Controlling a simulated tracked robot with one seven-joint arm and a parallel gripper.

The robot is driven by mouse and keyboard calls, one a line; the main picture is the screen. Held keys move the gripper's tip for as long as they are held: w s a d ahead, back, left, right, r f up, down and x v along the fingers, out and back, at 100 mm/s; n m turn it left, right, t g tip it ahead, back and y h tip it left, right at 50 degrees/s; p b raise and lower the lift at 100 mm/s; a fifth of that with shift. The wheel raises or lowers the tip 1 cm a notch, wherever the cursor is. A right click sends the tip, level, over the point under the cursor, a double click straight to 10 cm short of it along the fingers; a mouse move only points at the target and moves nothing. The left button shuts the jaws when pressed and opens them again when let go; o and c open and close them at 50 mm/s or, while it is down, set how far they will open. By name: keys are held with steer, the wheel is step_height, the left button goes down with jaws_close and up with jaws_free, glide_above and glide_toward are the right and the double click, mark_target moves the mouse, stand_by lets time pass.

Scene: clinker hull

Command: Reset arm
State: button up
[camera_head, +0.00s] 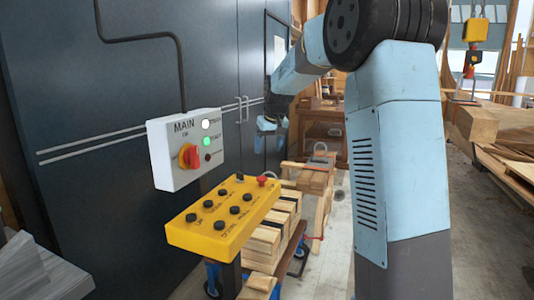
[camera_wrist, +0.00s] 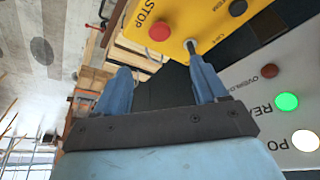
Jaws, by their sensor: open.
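My arm rises at the right of the head view and bends over toward the dark cabinet. My gripper (camera_head: 268,124) hangs beyond the white MAIN box (camera_head: 165,168) in that view, small and partly hidden. In the wrist view my gripper (camera_wrist: 164,82) has its two blue fingers well apart, with nothing between them. The yellow control panel (camera_wrist: 180,18) lies past the fingertips, with a red STOP button (camera_wrist: 159,31).
The MAIN box has a red rotary switch (camera_head: 193,156) and lit white and green lamps (camera_head: 206,141). The yellow panel (camera_head: 205,232) stands before stacked timber (camera_head: 265,240). A hoist hook (camera_head: 474,58) and large beams (camera_head: 477,124) are at right. Bare floor (camera_head: 338,235) shows between.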

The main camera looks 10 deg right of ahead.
steer(key=shift+r, duration=0.1)
steer(key=s+r, duration=0.3)
steer(key=s, duration=0.8)
steer(key=s+r, duration=0.2)
steer(key=s, duration=0.9)
steer(key=s+f+m, duration=0.1)
steer(key=s+f, duration=0.2)
steer(key=s, duration=0.7)
steer(key=s+f+t, duration=0.1)
steer(key=s+f, duration=0.2)
steer(key=s, duration=0.7)
steer(key=shift+s+d+m+h, duration=0.2)
steer(key=shift+s+m+h, duration=0.1)
steer(key=shift+m, duration=0.1)
